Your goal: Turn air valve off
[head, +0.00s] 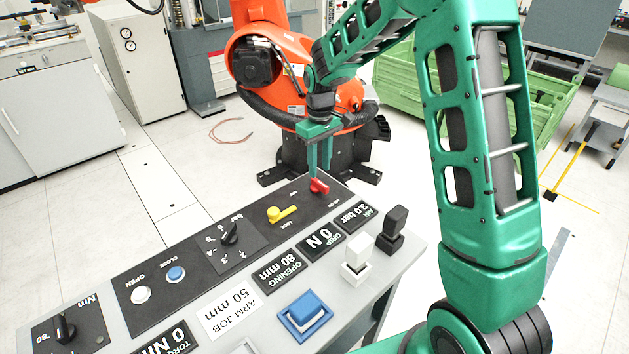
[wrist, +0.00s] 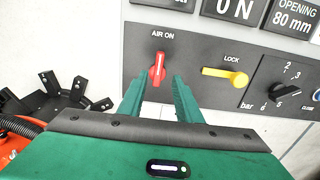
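The air valve is a small red handle (wrist: 157,69) with a white line, on the dark panel under the "AIR ON" label in the wrist view. It stands nearly upright in that picture, its narrow end toward the label. The red handle (head: 319,187) also shows at the far end of the panel in the head view. My green gripper (wrist: 158,80) is open, with one finger on each side of the handle. A gap shows between the fingers and the handle; whether either touches it I cannot tell. In the head view my gripper (head: 320,176) points down over the handle.
A yellow LOCK lever (wrist: 226,75) sits beside the valve, then a black bar knob (wrist: 284,92). Display plates (head: 320,242) line the console (head: 380,262). White (head: 356,258) and black (head: 391,230) blocks stand on it. An orange robot arm (head: 275,60) stands behind.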

